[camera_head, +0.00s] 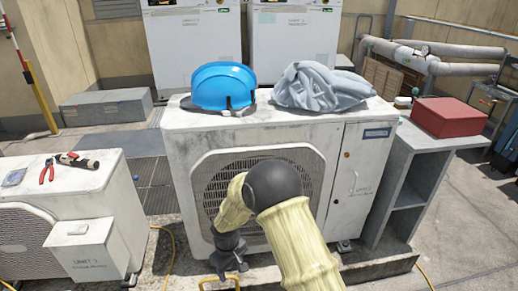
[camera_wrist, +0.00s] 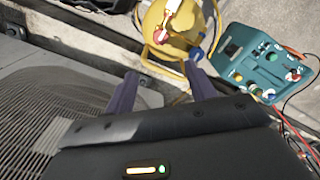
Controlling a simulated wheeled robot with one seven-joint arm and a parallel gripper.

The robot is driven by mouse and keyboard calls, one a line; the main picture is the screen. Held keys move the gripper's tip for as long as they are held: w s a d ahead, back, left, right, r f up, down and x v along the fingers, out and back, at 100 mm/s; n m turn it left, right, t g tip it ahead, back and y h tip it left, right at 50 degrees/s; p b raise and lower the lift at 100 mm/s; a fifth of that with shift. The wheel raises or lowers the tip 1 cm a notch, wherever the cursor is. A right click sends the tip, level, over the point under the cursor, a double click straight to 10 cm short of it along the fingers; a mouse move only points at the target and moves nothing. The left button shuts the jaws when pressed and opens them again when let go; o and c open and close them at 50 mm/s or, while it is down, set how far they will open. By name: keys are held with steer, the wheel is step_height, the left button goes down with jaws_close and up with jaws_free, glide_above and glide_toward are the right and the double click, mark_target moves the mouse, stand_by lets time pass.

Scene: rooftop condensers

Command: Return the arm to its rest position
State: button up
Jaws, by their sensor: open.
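My arm reaches forward and down in front of the middle condenser unit (camera_head: 185,150), its dark elbow in front of the fan grille. My gripper (camera_head: 228,272) points down low before the unit's base, near the ground. In the wrist view my gripper (camera_wrist: 160,76) has its two dark fingers apart with nothing seen held between them. A yellow tank (camera_wrist: 160,48) with a red and a blue valve lies just beyond the fingertips; I cannot tell whether they touch it.
A teal box (camera_wrist: 262,60) with knobs and hoses is to the right. A blue hard hat (camera_head: 222,86) and grey cloth (camera_head: 320,86) lie on the unit. A lower unit (camera_head: 105,180) with red pliers (camera_head: 46,171) stands left. A red box (camera_head: 450,117) sits on grey shelving (camera_head: 408,170).

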steer(key=s+d+r+m+t, duration=0.15)
steer(key=d+r+m, duration=0.35)
steer(key=d+r, duration=0.95)
steer(key=s+d+r+m+t, duration=0.1)
steer(key=s+d+r+m, duration=0.2)
steer(key=s+d, duration=0.35)
steer(key=s+d+r+m, duration=0.3)
steer(key=s+d, duration=0.2)
steer(key=d, duration=0.3)
steer(key=w+p+v, duration=0.2)
steer(key=p+v, duration=0.6)
steer(key=p, duration=0.1)
steer(key=w+p+v, duration=0.1)
steer(key=p+v, duration=0.8)
steer(key=shift+w+r, duration=0.4)
steer(key=shift+r, duration=0.2)
steer(key=shift+c, duration=0.2)
